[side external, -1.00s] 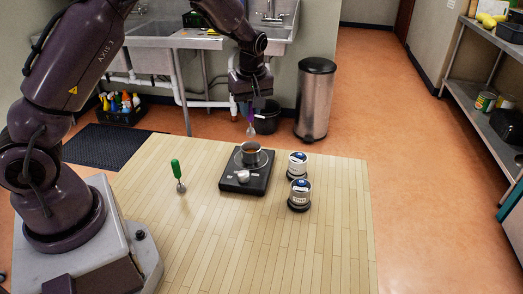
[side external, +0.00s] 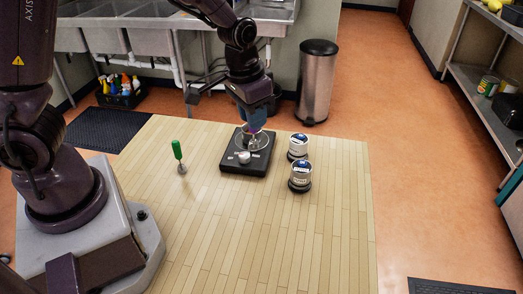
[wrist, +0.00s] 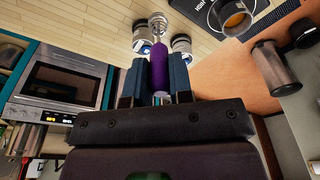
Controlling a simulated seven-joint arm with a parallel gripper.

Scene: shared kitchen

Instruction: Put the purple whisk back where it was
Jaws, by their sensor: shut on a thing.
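My gripper (side external: 254,122) is over the black hot plate in the side view, fingers pointing down. In the wrist view my gripper (wrist: 158,72) has its two blue fingers shut on the purple handle of the whisk (wrist: 158,58). The whisk's metal end points away from the gripper. In the side view the whisk is mostly hidden by the gripper. The pot of brown liquid (wrist: 236,19) lies right of the whisk in the wrist view. Whether the whisk touches anything is unclear.
A green-handled whisk (side external: 177,150) stands on the wooden table (side external: 245,215) left of the hot plate. Two white-and-blue tins on dark bases, a rear one (side external: 298,144) and a front one (side external: 300,174), stand at its right. The table front is clear.

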